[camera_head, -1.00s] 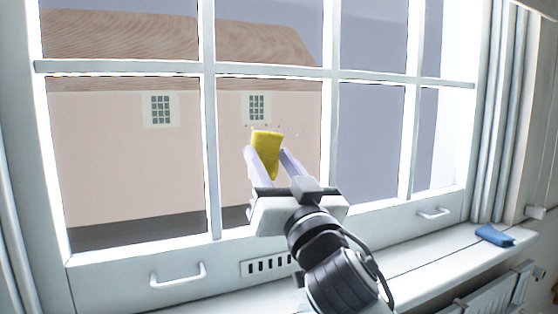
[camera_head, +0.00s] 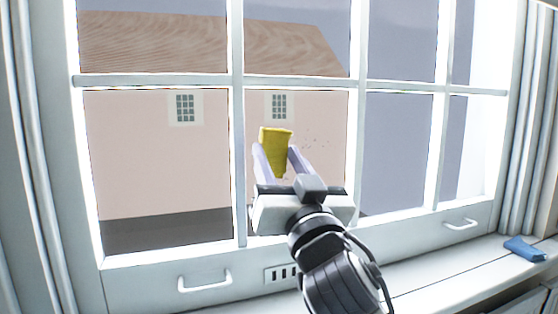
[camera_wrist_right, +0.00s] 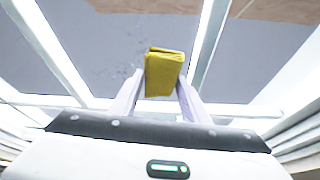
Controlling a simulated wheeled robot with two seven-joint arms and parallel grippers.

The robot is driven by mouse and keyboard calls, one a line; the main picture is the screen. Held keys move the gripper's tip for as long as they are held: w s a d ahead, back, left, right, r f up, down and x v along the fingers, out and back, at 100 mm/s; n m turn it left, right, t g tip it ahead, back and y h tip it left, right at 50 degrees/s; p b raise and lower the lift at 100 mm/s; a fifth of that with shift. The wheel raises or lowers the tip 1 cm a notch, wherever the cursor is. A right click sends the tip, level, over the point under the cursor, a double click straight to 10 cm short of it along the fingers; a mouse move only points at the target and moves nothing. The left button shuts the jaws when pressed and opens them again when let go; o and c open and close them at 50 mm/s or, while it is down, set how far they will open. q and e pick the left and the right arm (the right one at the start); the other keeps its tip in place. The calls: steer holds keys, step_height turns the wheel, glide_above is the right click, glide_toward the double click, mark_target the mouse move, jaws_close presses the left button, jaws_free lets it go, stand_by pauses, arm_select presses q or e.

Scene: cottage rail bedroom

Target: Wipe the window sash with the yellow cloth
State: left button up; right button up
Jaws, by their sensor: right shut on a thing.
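The white window sash (camera_head: 237,170) has several panes split by bars and two handles on its bottom rail. The folded yellow cloth (camera_head: 275,150) is in front of a lower middle pane; it also shows in the right wrist view (camera_wrist_right: 163,72). My right gripper (camera_head: 280,165) is shut on the cloth. I cannot tell whether the cloth touches the glass. Small dark specks (camera_head: 318,140) show on the pane to the right of the cloth, and specks also show in the wrist view (camera_wrist_right: 122,70). My left gripper is not in view.
A white sill (camera_head: 430,277) runs below the sash. A blue folded item (camera_head: 523,249) lies at its right end. The sash handles (camera_head: 205,282) stick out from the bottom rail. White curtains or trim stand at both sides. A pink house shows outside.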

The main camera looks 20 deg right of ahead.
steer(key=shift+w+d+f+p, duration=0.1)
steer(key=shift+d+p, duration=0.15)
steer(key=shift+d, duration=1.8)
steer(key=shift+d+f+p, duration=0.1)
steer(key=shift+d+p, duration=0.15)
steer(key=shift+d, duration=1.75)
steer(key=shift+w+d+p, duration=0.2)
steer(key=shift+d+p, duration=0.1)
steer(key=shift+d, duration=1.7)
steer(key=s, duration=0.6)
steer(key=shift+r, duration=0.1)
steer(key=s+p, duration=0.1)
steer(key=s, duration=0.2)
steer(key=shift+d, duration=0.1)
